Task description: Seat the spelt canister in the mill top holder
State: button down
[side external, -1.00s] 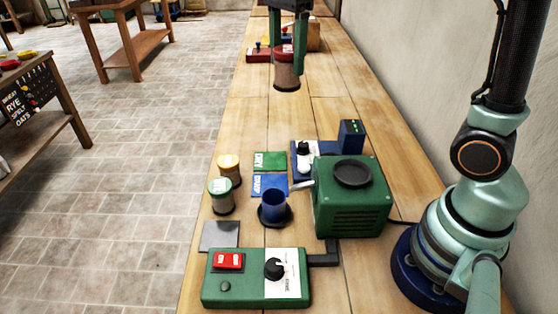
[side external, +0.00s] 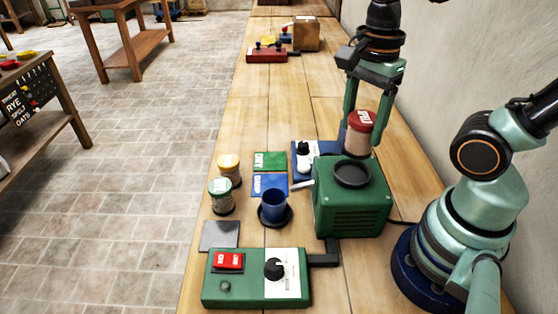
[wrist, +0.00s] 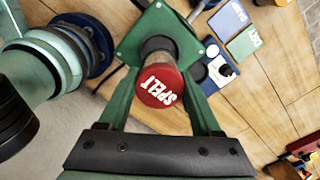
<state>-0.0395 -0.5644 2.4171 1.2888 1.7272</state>
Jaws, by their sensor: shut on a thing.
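The spelt canister (side external: 358,136) has a red lid reading SPELT and a pale body. My gripper (side external: 363,127) is shut on it and holds it upright, with a finger on either side. The green mill (side external: 352,210) stands on the bench, with the dark round top holder (side external: 352,174) on its top. In the side view the canister shows just behind and above the holder. In the wrist view the red lid (wrist: 160,88) faces me between the fingers, and the canister's body covers part of the mill (wrist: 128,48). The gap between canister and holder cannot be judged.
A yellow-lidded canister (side external: 229,170) and a green-lidded canister (side external: 220,196) stand left of a blue cup (side external: 273,207). A green control box (side external: 225,290) with red switches is in front. Green (side external: 270,161) and blue cards lie flat. The bench beyond is mostly clear.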

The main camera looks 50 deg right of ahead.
aim_at(359, 141)
jog(key=shift+f, duration=2.35)
jog(key=shift+f, duration=0.4)
dwell(1.9)
jog(key=shift+r, duration=0.5)
jog(key=shift+r, duration=0.3)
dwell(0.7)
jog(key=shift+c, duration=1.8)
grip_release()
